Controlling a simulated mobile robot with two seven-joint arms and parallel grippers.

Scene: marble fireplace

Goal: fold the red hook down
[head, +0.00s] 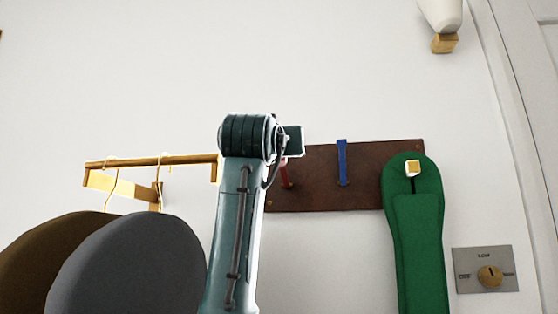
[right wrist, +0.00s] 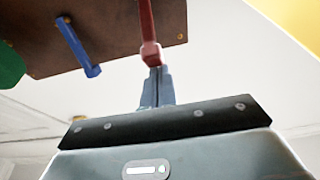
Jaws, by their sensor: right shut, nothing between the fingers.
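The red hook (head: 286,174) is on a dark brown wall board (head: 315,190), partly hidden behind my right wrist in the head view. In the right wrist view the red hook (right wrist: 148,28) sticks out from the board, with its thicker end towards my right gripper (right wrist: 157,72). The gripper is shut and empty. Its fingertips are right at the hook's end; I cannot tell whether they touch it. In the head view the fingers are hidden behind the wrist. My left gripper is not in view.
A blue hook (head: 342,163) sticks out beside the red one. A green hanging item (head: 418,235) covers the board's right end. A brass rail (head: 150,161) with hangers and dark round items (head: 130,265) are at left. A metal dial plate (head: 467,284) is at lower right.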

